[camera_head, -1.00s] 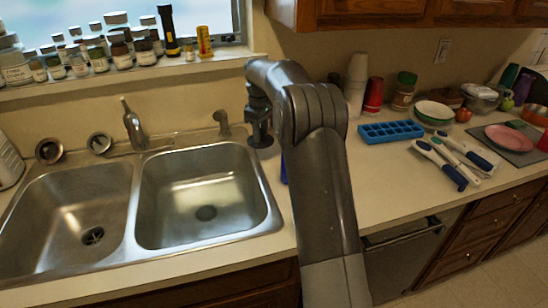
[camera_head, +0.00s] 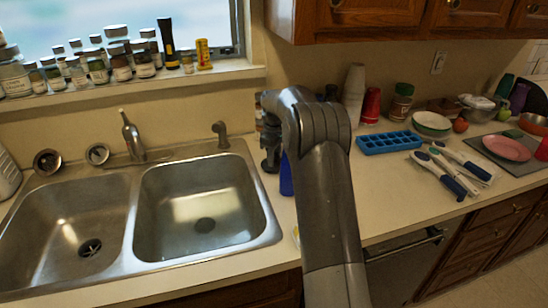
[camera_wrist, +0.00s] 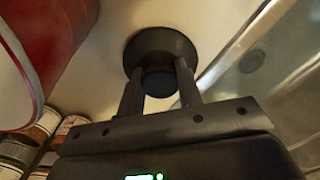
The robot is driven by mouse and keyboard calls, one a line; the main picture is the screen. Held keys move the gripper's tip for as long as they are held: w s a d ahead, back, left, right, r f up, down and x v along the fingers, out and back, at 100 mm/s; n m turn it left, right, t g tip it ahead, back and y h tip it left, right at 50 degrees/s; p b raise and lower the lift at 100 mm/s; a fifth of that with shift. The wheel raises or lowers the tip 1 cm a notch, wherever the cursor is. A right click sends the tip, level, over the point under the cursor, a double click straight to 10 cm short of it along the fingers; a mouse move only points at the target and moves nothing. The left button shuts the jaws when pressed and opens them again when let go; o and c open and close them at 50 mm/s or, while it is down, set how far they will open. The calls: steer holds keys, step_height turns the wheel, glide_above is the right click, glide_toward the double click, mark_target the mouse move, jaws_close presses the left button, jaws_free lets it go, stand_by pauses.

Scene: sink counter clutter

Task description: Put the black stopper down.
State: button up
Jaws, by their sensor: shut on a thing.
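The black stopper (camera_wrist: 160,48) is between the two fingertips of my gripper (camera_wrist: 159,85) in the wrist view, its wide round end facing away from the palm. My gripper is shut on its narrower part. In the head view my gripper (camera_head: 268,135) hangs at the back of the counter, right of the sink, with the dark stopper (camera_head: 270,161) at its lower end. The pale counter (camera_head: 335,205) lies beneath. I cannot tell whether the stopper touches it.
The double sink (camera_head: 205,205) is left of my gripper. A blue thing (camera_head: 286,178) stands close to the right, partly hidden by my arm. Stacked cups (camera_head: 353,95) and a blue ice tray (camera_head: 389,143) are farther right.

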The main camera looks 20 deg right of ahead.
steer(key=shift+f, duration=0.25)
steer(key=o, duration=1.1)
steer(key=shift+o, duration=0.2)
steer(key=shift+r, duration=0.15)
step_height(320, 180, up, 12)
